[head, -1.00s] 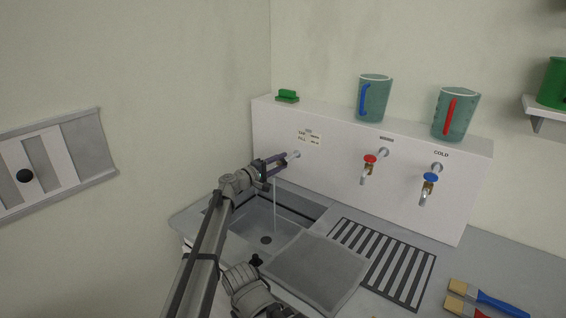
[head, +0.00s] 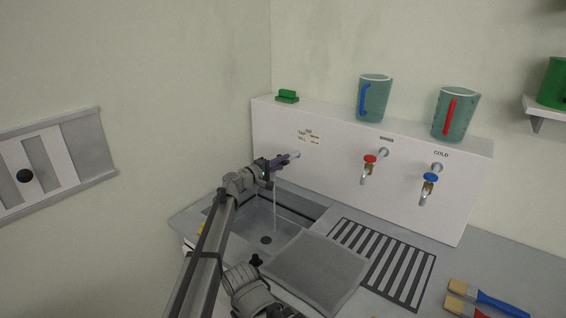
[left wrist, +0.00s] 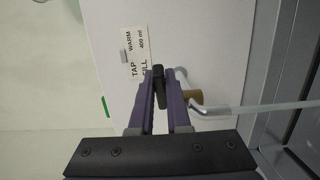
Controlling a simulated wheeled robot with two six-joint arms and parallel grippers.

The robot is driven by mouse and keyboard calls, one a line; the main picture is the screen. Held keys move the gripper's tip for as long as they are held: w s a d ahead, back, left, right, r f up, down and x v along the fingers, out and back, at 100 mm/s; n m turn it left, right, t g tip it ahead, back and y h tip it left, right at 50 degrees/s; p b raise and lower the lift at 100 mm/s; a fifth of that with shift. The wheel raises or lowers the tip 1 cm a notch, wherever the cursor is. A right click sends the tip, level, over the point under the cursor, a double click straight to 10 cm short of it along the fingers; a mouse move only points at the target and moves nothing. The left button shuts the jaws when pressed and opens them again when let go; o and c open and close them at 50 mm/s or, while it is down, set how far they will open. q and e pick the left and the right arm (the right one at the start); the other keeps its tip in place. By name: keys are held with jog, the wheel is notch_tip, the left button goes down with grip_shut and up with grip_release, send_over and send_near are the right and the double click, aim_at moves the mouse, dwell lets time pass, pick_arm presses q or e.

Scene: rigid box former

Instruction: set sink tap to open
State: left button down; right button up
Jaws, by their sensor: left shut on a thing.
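The sink tap sits on the white wall panel above the sink basin (head: 262,240). In the left wrist view its black lever (left wrist: 159,84) stands between my purple fingertips, with a brass body and a silver spout (left wrist: 212,109) beside it. A thin stream of water (head: 275,212) runs from the spout into the basin; it also shows in the left wrist view (left wrist: 265,106). My left gripper (head: 284,160) is shut on the lever and hides most of the tap in the head view.
A red-knobbed tap (head: 369,167) and a blue-knobbed tap (head: 429,185) are on the panel to the right. Two measuring jugs (head: 375,98) (head: 455,114) and a green block (head: 287,96) stand on its top ledge. A grey board (head: 315,270) and striped drain (head: 385,260) lie beside the basin.

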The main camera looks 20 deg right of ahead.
pick_arm(q)
jog(key=shift+w+a+m+g+h, duration=0.2)
jog(key=shift+m+g, duration=0.1)
jog(key=shift+g, duration=0.1)
jog(key=shift+w+a+m+g+h, duration=0.1)
jog(key=shift+m+g+h, duration=0.1)
jog(key=shift+m+g, duration=0.15)
jog(key=m+g, duration=0.1)
jog(key=g+h, duration=0.1)
jog(key=g, duration=0.1)
jog(key=shift+a+m, duration=0.2)
jog(key=shift+m, duration=0.15)
jog(key=shift+s+a+m+g, duration=0.15)
jog(key=shift+m+g, duration=0.3)
jog(key=shift+g, duration=0.25)
jog(key=shift+s+a+m+g, duration=0.1)
jog(key=shift+m+g, duration=0.35)
jog(key=shift+g, duration=0.2)
jog(key=c, duration=0.9)
grip_release()
jog(key=shift+s+t, duration=0.1)
jog(key=shift+t, duration=0.2)
